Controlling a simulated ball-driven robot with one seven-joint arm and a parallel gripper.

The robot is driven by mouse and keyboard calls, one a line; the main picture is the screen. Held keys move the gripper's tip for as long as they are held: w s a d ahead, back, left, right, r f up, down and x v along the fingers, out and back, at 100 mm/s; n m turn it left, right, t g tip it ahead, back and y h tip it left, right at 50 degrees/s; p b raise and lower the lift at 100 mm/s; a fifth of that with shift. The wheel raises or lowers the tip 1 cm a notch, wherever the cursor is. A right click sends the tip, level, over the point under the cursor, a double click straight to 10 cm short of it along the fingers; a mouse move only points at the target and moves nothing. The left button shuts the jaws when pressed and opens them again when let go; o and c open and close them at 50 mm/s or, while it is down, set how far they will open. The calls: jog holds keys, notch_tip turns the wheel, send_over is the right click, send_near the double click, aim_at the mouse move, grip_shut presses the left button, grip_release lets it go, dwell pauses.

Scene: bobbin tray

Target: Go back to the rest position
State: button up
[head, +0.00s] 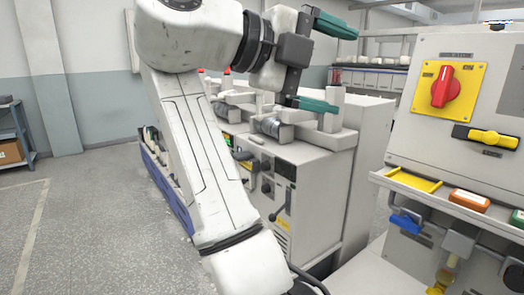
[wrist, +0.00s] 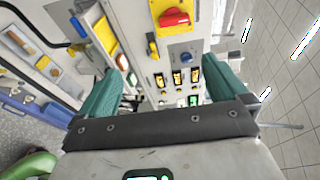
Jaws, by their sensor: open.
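My gripper (head: 327,65) is raised at the upper middle of the head view, at the end of my white arm. Its two teal fingers are spread wide apart, one above the other in the picture, with nothing between them. The wrist view shows my gripper (wrist: 163,86) too, with the fingers apart at left and right. The cabinet front lies beyond them. No held object shows in either view.
A cabinet (head: 480,130) with a red rotary switch (head: 445,87) and yellow handle (head: 485,137) stands at right. Its ledge bears a yellow tray (head: 413,180) and an orange-topped box (head: 469,200). A grey machine (head: 325,180) stands behind my arm. Floor (head: 90,220) at left is open.

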jog(key=w+d+f+n+y+p, duration=0.1)
jog(key=d+f+n, duration=0.3)
jog(key=f, duration=0.5)
jog(key=d+f+n+y+p, duration=0.25)
jog(key=f+n, duration=0.25)
jog(key=f, duration=0.5)
jog(key=w+d+f+n+y+p, duration=0.1)
jog(key=d+f+n, duration=0.3)
jog(key=f, duration=0.5)
jog(key=s+d+f+n+g+y+p, duration=0.1)
jog(key=s+d+f+n+y, duration=0.15)
jog(key=s+f+n, duration=0.4)
jog(key=s+d+f+n+g+y+p, duration=0.1)
jog(key=s+d+f, duration=0.25)
jog(key=f, duration=0.55)
jog(key=s+f+n+g+y+p, duration=0.1)
jog(key=s+f+n, duration=0.4)
jog(key=s, duration=0.8)
jog(key=s+d+f+n+g+y+p, duration=0.1)
jog(key=s+f+n+y+p, duration=0.2)
jog(key=s, duration=1)
jog(key=shift+s+d+f+n+g+y, duration=0.2)
jog(key=shift+s+f+n+g+y, duration=0.15)
jog(key=shift+f+n+y, duration=0.7)
jog(key=shift+r, duration=0.15)
jog(key=shift+c, duration=0.5)
